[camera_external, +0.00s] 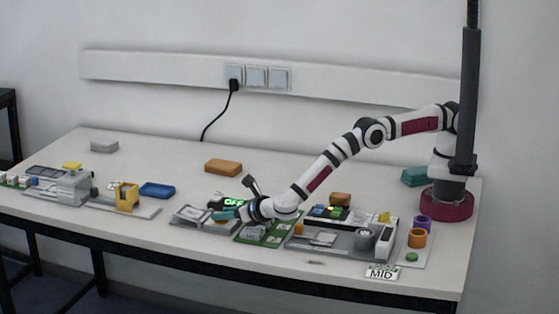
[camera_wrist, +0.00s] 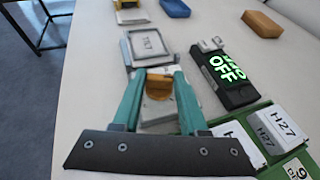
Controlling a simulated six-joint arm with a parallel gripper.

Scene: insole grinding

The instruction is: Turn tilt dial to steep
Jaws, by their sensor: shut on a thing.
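My gripper (camera_wrist: 157,71) points down at a grey fixture and is shut. Its teal fingers close on a small tan-and-grey piece (camera_wrist: 158,88), which seems to be the tilt dial. No dial markings can be read, so its setting cannot be told. In the external view my gripper (camera_external: 222,214) is low over the right part of the grey fixture (camera_external: 205,226), and the fingers hide the piece there.
A black box with a green OFF display (camera_wrist: 230,72) stands close to the right of my gripper. A green tray (camera_wrist: 277,150) holds H27 cards. An orange block (camera_wrist: 262,23) and a blue tray (camera_wrist: 174,8) lie farther off. A MID card (camera_external: 382,271) lies at the front edge.

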